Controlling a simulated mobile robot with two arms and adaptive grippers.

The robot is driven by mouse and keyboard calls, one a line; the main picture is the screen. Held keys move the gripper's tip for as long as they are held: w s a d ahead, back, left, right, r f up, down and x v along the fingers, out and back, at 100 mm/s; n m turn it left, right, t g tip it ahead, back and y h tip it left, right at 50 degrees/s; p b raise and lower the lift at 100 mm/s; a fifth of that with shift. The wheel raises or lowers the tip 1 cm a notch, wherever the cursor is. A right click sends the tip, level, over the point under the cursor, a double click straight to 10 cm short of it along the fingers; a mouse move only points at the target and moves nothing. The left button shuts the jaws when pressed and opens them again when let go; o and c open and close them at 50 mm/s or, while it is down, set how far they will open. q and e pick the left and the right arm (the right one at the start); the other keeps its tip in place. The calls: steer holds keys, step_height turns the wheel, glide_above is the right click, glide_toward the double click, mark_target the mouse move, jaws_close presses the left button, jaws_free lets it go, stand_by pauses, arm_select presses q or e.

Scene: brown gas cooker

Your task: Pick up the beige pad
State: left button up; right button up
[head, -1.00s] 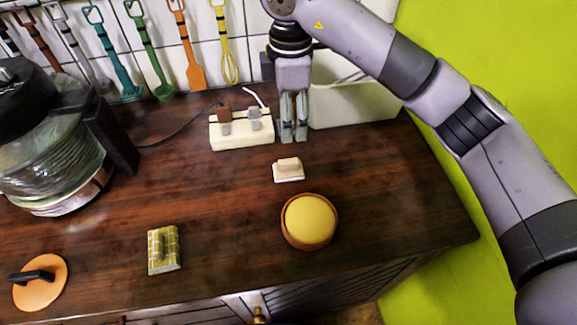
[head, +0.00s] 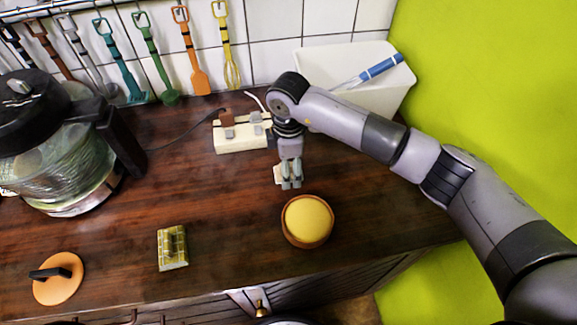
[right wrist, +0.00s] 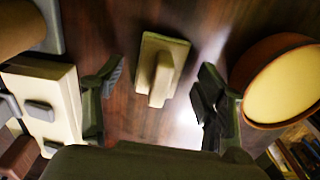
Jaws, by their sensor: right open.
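The beige pad (right wrist: 177,47), a small flat plate with a raised grip on top, lies on the dark wooden counter. In the right wrist view it lies between and beyond the two spread fingers of my right gripper (right wrist: 160,82). In the head view the right gripper (head: 289,184) points down over the pad and hides most of it; only a pale edge of the pad (head: 279,175) shows at the left of the fingers. The right gripper is open, with nothing between its fingertips. My left gripper is not in view.
A round brown bowl-like holder with a yellow top (head: 309,220) stands close in front of the right gripper. A cream power strip (head: 240,143) with plugs lies behind left. A white bin (head: 318,66) stands at the back. A yellow patterned pad (head: 172,250) and an orange lid (head: 62,285) lie left.

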steer(key=shift+f, duration=0.25)
steer(key=shift+c, duration=0.6)
steer(key=c, duration=1.2)
